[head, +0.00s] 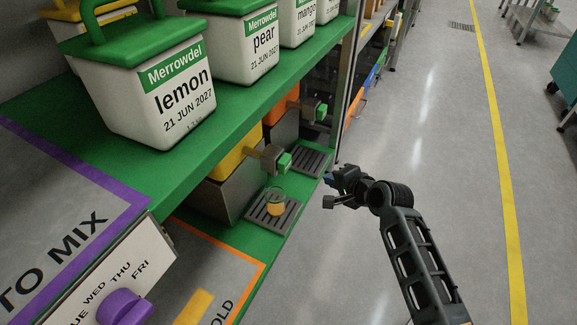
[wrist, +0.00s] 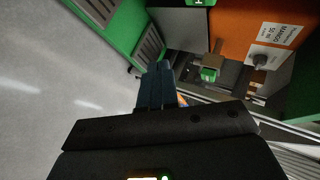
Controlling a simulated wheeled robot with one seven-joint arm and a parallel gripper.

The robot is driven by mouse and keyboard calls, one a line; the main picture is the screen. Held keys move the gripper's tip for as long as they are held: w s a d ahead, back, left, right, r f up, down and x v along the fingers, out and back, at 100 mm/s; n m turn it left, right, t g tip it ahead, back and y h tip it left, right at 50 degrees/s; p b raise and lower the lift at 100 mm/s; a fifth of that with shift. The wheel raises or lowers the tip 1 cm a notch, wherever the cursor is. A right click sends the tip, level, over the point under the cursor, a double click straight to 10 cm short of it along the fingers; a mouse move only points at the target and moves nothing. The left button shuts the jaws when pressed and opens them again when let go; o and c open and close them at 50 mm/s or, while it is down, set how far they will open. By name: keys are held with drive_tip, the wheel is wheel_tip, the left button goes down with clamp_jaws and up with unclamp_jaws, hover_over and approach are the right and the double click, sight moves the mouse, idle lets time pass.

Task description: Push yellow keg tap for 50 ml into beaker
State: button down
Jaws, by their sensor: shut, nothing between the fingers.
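The yellow keg (head: 234,148) sits under the green shelf in the head view, partly hidden by it. Its tap (head: 268,157) has a green push face (head: 284,163) toward the aisle. The beaker (head: 276,207) stands on a slotted drip tray below this tap and holds some yellow-orange liquid. My gripper (head: 332,190) is right of the tap and beaker, over the aisle, apart from both. In the wrist view its fingers (wrist: 157,78) are shut and empty. I cannot make out the beaker or yellow keg in the wrist view.
An orange keg (wrist: 243,35) with a green-faced tap (wrist: 208,74) is beyond; that tap also shows in the head view (head: 320,111). A second drip tray (head: 309,160) lies below it. Labelled tubs such as lemon (head: 155,95) stand above. The aisle floor (head: 435,130) is clear.

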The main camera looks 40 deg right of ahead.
drive_tip(key=b, duration=0.1)
approach(290, 165)
wheel_tip(290, 165, down, 3)
drive_tip(key=w+d, duration=0.2)
drive_tip(key=d, duration=0.1)
drive_tip(key=shift+w+a+f, duration=0.15)
drive_tip(key=shift+w+a, duration=0.3)
drive_tip(key=shift+w, duration=0.3)
drive_tip(key=shift+w+p, duration=0.15)
drive_tip(key=shift+p, duration=0.15)
idle(1.4)
drive_tip(key=shift+w+a, duration=0.15)
drive_tip(key=shift+w, duration=0.1)
drive_tip(key=shift+w+a+p, duration=0.25)
drive_tip(key=shift+w+p, duration=0.05)
drive_tip(key=shift+w, duration=0.35)
idle(0.9)
drive_tip(key=shift+s, duration=0.15)
drive_tip(key=shift+s+d+p, duration=0.2)
drive_tip(key=shift+s+p, duration=0.05)
drive_tip(key=shift+s, duration=0.2)
drive_tip(key=shift+s+d+p, duration=0.2)
drive_tip(key=shift+s, duration=0.25)
drive_tip(key=shift+s, duration=0.1)
